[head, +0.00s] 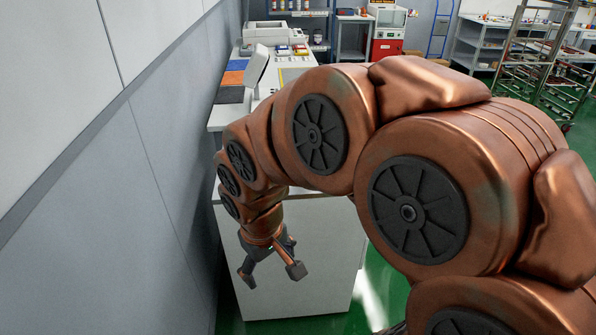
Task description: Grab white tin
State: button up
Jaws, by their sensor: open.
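I cannot make out a white tin for certain in the head view. Several small tins or cans (290,50) with coloured tops stand on the counter at the back, too small to tell apart. My gripper (271,277) hangs at the lower left, pointing down, with its dark fingers spread and nothing between them. It is in front of the white side of the counter, below its top and well apart from the small tins. My copper arm hides much of the counter top.
The white counter (290,290) runs away along the left wall (120,170). A white machine (270,32) and orange and blue mats (235,65) are on it. A red-and-white cabinet (387,35) and metal rack (535,60) stand behind. Green floor (430,60) lies between.

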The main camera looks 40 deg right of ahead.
jog(key=w+d+f+t, duration=0.2)
jog(key=w+d+t, duration=0.1)
jog(key=w+d, duration=0.7)
jog(key=w+d+f+t, duration=0.2)
jog(key=w+d+t, duration=0.1)
jog(key=w+d, duration=0.65)
jog(key=d+f+t, duration=0.1)
jog(key=d+t, duration=0.1)
jog(key=d, duration=0.3)
jog(key=d+f+m+t+h, duration=0.1)
jog(key=d+t, duration=0.1)
jog(key=d, duration=0.4)
jog(key=w+d+f+t, duration=0.1)
jog(key=d+t, duration=0.1)
jog(key=d, duration=0.4)
jog(key=shift+f+m+t+p, duration=0.35)
jog(key=shift+f+m+t, duration=0.05)
jog(key=shift+x, duration=1.2)
jog(key=shift+w+a+f+p, duration=0.15)
jog(key=shift+w+p, duration=0.35)
jog(key=shift+w, duration=0.3)
jog(key=shift+w+d+f+p, duration=0.1)
jog(key=shift+w+f+p, duration=0.1)
jog(key=shift+w+p, duration=0.45)
jog(key=shift+x, duration=1.1)
jog(key=shift+c, duration=0.2)
